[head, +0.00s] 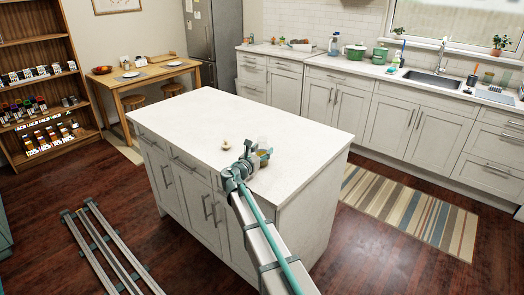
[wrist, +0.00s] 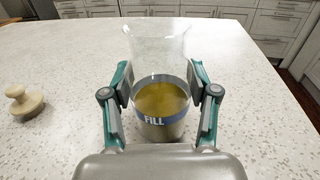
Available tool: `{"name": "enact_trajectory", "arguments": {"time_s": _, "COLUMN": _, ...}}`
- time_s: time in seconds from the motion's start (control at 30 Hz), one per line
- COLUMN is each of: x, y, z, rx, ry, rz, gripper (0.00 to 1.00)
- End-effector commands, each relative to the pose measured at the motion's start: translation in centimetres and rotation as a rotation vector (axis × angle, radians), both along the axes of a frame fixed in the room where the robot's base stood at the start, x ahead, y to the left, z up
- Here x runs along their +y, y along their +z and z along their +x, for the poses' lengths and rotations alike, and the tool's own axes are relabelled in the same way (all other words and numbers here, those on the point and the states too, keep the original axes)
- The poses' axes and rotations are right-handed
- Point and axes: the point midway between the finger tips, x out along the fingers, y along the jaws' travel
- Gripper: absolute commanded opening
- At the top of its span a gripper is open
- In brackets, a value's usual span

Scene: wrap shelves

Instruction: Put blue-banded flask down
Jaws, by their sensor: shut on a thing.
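The blue-banded flask (wrist: 158,98) is clear glass, wide at the top, with amber liquid in its lower part and a blue band marked "FILL". It stands upright between the fingers of my gripper (wrist: 160,82), which is shut on it from both sides. In the head view my gripper (head: 258,157) is over the right front part of the white island top (head: 220,115), and the flask is mostly hidden by it. The flask's base is low at the speckled top; I cannot tell whether it touches.
A small round wooden piece with a knob (wrist: 24,103) lies on the island left of the flask; it also shows in the head view (head: 225,144). The rest of the island top is clear. Its right edge (head: 318,165) is not far from my gripper.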

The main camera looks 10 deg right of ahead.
Motion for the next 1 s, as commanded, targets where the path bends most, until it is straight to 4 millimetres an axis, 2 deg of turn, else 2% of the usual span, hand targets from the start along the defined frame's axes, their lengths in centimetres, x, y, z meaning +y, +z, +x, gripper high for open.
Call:
{"name": "enact_trajectory", "arguments": {"time_s": 0.3, "x": 0.0, "y": -0.4, "z": 0.0, "rx": -0.001, "ry": 0.000, "rz": -0.001, "gripper": 0.11}}
{"name": "enact_trajectory", "arguments": {"time_s": 0.33, "x": 0.0, "y": -0.3, "z": 0.0, "rx": 0.000, "ry": 0.000, "rz": 0.000, "gripper": 0.64}}
{"name": "enact_trajectory", "arguments": {"time_s": 0.47, "x": 0.0, "y": -0.3, "z": 0.0, "rx": 0.000, "ry": 0.000, "rz": 0.000, "gripper": 0.84}}
{"name": "enact_trajectory", "arguments": {"time_s": 0.87, "x": 0.0, "y": 0.2, "z": 0.0, "rx": 0.000, "ry": 0.000, "rz": 0.000, "gripper": 0.84}}
{"name": "enact_trajectory", "arguments": {"time_s": 1.0, "x": 1.0, "y": -0.1, "z": -1.3, "rx": -0.001, "ry": 0.002, "rz": 0.001, "gripper": 0.84}}
